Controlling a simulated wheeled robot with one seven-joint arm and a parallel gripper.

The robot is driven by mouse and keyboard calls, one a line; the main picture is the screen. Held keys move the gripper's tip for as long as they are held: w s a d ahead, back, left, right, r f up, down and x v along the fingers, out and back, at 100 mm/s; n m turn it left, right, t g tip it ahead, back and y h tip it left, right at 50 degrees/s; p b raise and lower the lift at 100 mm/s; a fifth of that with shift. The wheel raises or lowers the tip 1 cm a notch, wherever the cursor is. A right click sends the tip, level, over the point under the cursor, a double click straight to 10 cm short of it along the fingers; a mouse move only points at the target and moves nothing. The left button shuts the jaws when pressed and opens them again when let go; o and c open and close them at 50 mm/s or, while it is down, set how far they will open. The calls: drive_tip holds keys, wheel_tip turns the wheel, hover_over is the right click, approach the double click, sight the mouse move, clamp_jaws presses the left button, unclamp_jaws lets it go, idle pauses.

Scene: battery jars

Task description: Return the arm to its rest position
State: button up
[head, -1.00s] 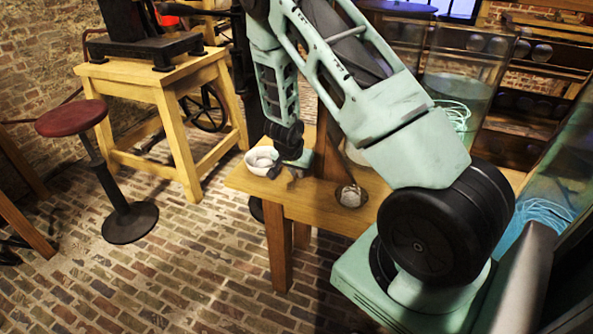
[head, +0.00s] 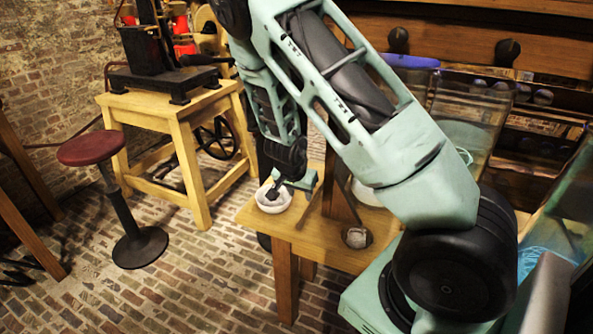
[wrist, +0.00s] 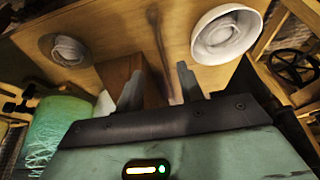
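My green arm reaches across the head view to my gripper (head: 291,186), which appears just behind and partly in front of a white bowl (head: 272,205) at the table's left corner. In the wrist view my gripper (wrist: 158,88) has its two dark fingers apart, with nothing seen held between them. The wooden table (wrist: 130,25) lies beyond the fingertips. The white bowl (wrist: 228,35) is up and right of the fingers, with a pale round shape inside. A smaller greyish bowl (wrist: 66,50) is up and left; it also shows in the head view (head: 356,238).
A wooden block (wrist: 127,72) stands close by the fingers. Large glass jars (head: 470,110) stand behind my arm, one with pale green coils. A red stool (head: 91,148) and a wooden stand (head: 170,110) are at left. The brick floor between is clear.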

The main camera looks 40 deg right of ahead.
drive_tip(key=p+v, duration=0.2)
drive_tip(key=v, duration=0.3)
drive_tip(key=shift+a+r+p, duration=0.15)
drive_tip(key=shift+r+p, duration=0.15)
drive_tip(key=shift+r, duration=0.05)
drive_tip(key=s+a+r+n+y, duration=0.2)
drive_tip(key=a+n, duration=0.1)
drive_tip(key=a, duration=0.5)
drive_tip(key=s+a+r+n+y, duration=0.2)
drive_tip(key=a+r+n, duration=0.1)
drive_tip(key=a, duration=0.5)
drive_tip(key=s+a+r+n+y, duration=0.1)
drive_tip(key=a+r+n+y, duration=0.1)
drive_tip(key=a, duration=0.6)
drive_tip(key=s+a+r+n+g, duration=0.1)
drive_tip(key=s+a+r+n, duration=0.2)
drive_tip(key=s, duration=0.6)
drive_tip(key=s+a+r+n+h, duration=0.1)
drive_tip(key=s+a+r+n, duration=0.3)
drive_tip(key=s+r+n, duration=0.3)
drive_tip(key=s+n, duration=0.2)
drive_tip(key=n, duration=0.1)
drive_tip(key=shift+s+a+g, duration=0.15)
drive_tip(key=shift+g, duration=0.25)
